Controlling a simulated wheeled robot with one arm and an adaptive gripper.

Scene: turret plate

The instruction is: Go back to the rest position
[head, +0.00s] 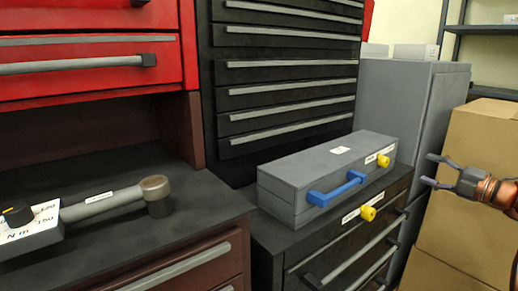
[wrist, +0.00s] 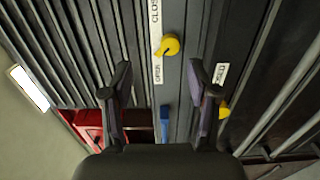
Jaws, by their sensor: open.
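My gripper (head: 432,172) is open and empty at the right of the head view, in front of the cardboard boxes. Its two fingers also show in the wrist view (wrist: 160,95), spread apart with nothing between them. A grey case (head: 290,180) with a blue handle (head: 337,189) and a yellow knob (head: 383,160) sits on a dark drawer cabinet (head: 300,262). My gripper is to the right of the case, apart from it. In the wrist view the yellow knob (wrist: 170,45) shows beyond the fingertips.
A second yellow knob (head: 368,213) is on the cabinet below the case. A grey tool (head: 100,205) with a dial lies on the left worktop (head: 190,210). Cardboard boxes (head: 480,155) stand at the right. A red drawer unit (head: 90,60) is at upper left.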

